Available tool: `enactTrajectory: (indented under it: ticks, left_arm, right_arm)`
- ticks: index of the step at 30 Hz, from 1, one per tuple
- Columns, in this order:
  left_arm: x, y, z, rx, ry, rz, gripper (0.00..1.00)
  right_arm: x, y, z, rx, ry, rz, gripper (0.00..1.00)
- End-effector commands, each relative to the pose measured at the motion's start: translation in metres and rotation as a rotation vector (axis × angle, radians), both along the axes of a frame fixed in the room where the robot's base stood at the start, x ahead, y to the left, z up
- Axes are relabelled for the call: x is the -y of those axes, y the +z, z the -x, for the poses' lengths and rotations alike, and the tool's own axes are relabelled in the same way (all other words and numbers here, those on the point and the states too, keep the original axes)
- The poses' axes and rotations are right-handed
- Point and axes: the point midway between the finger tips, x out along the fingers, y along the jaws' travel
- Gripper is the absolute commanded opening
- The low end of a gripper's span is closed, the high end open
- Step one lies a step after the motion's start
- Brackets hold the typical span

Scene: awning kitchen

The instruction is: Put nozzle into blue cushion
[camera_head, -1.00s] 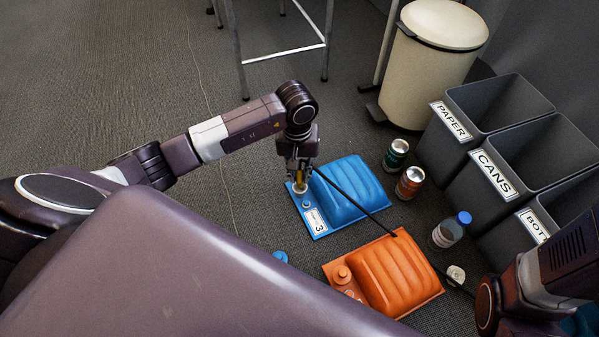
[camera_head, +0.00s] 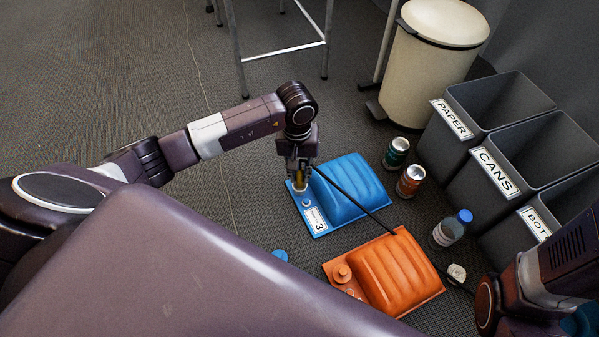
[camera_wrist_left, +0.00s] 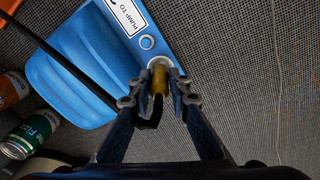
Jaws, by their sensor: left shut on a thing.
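The blue cushion (camera_head: 347,190) lies on the carpet with a white label marked 3 and a round port. In the left wrist view the blue cushion (camera_wrist_left: 72,75) fills the upper left. My left gripper (camera_head: 299,178) is over the cushion's near left edge, pointing down. It is shut on the yellowish nozzle (camera_wrist_left: 159,80), which shows between the fingers in the left wrist view. The nozzle's tip is at a pale round fitting (camera_wrist_left: 160,62) on the cushion's edge; I cannot tell how deep it sits. A black hose (camera_head: 350,195) runs from the nozzle across the cushion. My right gripper is not in view.
An orange cushion (camera_head: 400,275) lies nearer. A green can (camera_head: 396,154), an orange-brown can (camera_head: 410,181) and a bottle (camera_head: 450,229) stand to the right, before grey bins marked PAPER (camera_head: 452,118), CANS (camera_head: 494,172) and BOT. A cream pedal bin (camera_head: 425,75) stands behind. Carpet at left is clear.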

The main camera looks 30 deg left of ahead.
Motion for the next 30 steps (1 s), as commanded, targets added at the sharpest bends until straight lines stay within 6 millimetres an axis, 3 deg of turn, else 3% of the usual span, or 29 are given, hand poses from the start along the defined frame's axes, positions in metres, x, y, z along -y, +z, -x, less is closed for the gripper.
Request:
enactTrajectory:
  ticks: [30]
  left_arm:
    - [0.000, -0.021, 0.000, 0.000, 0.001, 0.001, 0.00]
  right_arm:
    - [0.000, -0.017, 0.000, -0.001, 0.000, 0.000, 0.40]
